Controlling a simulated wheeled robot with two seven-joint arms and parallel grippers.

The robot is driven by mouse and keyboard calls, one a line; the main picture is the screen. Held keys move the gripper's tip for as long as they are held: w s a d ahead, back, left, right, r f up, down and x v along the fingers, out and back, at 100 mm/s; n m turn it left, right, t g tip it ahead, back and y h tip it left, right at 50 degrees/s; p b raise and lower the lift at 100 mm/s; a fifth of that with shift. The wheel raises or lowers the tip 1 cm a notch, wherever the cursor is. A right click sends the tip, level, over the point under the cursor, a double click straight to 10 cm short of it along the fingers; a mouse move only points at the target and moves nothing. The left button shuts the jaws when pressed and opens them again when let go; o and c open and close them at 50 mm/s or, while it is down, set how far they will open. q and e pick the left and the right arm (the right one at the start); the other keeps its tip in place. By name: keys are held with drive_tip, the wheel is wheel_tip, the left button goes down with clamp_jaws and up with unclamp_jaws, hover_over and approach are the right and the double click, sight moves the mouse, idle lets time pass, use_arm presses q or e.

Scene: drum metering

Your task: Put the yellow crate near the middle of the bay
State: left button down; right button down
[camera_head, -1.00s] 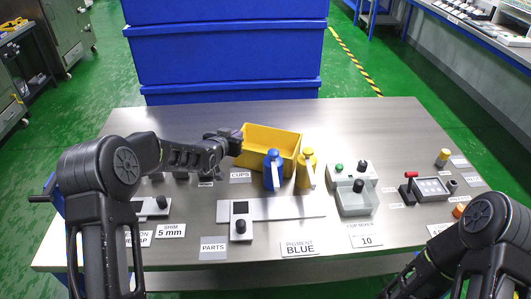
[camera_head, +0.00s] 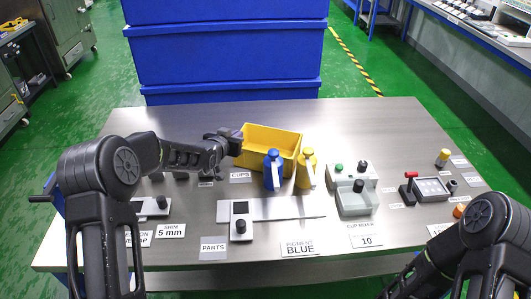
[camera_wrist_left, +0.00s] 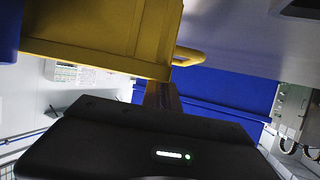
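The yellow crate (camera_head: 287,142) is an open box at the back middle of the table, behind the blue and yellow bottles. My left gripper (camera_head: 236,142) is at the crate's left end, at rim height. In the left wrist view, the crate (camera_wrist_left: 90,50) fills the upper left, with a yellow handle loop at its side. The narrow dark fingers (camera_wrist_left: 161,95) meet the crate's edge close together and look shut on it; the fingertips are partly hidden. I cannot tell whether the crate's base touches the table. My right arm shows at the lower right, its gripper out of frame.
A blue bottle (camera_head: 273,170) and a yellow bottle (camera_head: 306,169) stand right in front of the crate. A grey plate (camera_head: 285,207) and a cup mixer (camera_head: 355,197) are nearer. Blue bins (camera_head: 225,55) stand behind the table. The table's back right is clear.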

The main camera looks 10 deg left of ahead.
use_arm(q)
drive_tip(key=shift+r, duration=0.2)
wheel_tip(320, 180, up, 18)
drive_tip(key=b, duration=0.1)
drive_tip(key=shift+b, duration=0.4)
drive_tip(key=shift+f, duration=0.2)
idle(0.7)
